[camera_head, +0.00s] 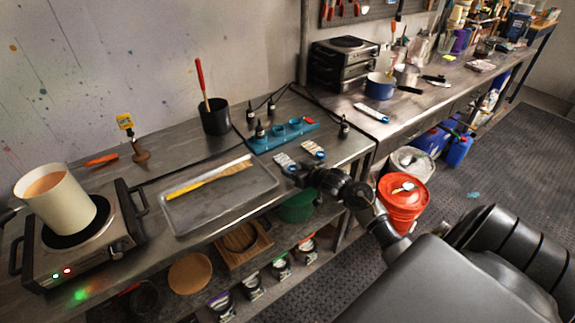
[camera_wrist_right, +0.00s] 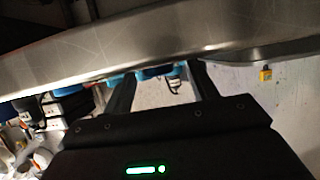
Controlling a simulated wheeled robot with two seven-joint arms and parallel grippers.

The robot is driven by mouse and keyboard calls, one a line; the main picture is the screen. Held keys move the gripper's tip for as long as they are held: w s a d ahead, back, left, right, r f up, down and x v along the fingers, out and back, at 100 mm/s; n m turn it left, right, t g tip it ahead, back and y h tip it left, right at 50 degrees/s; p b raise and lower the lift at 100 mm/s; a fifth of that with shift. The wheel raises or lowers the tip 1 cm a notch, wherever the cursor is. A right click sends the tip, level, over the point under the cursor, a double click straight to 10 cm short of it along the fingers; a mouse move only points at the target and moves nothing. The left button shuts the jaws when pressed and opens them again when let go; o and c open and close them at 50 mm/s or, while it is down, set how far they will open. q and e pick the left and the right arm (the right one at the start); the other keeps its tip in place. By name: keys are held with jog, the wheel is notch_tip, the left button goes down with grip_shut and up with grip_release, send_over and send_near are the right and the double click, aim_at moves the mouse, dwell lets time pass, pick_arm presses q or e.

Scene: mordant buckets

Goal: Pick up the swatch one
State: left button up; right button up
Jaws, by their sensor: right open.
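Two pale swatch-like cards with blue ends lie on the bench beside the tray, a nearer one (camera_head: 284,161) and a farther one (camera_head: 312,148). A third similar card (camera_head: 371,112) lies on the bench farther right. I cannot read which is swatch one. My right gripper (camera_head: 302,174) is at the bench's front edge, close to the nearer two cards; contact cannot be told. In the right wrist view its fingers (camera_wrist_right: 163,82) are apart, with blue objects (camera_wrist_right: 155,72) beyond them. No held card shows. My left gripper is not in view.
A metal tray (camera_head: 200,218) with a yellow-handled tool lies to the left. A blue rack (camera_head: 270,138) and small dark bottles stand behind the cards. A pot (camera_head: 52,200) sits on a hot plate. A red bucket (camera_head: 404,198) stands below my right arm's side.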

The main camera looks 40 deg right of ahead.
jog(key=c, duration=0.9)
jog(key=shift+c, duration=0.4)
jog(key=shift+r, duration=0.15)
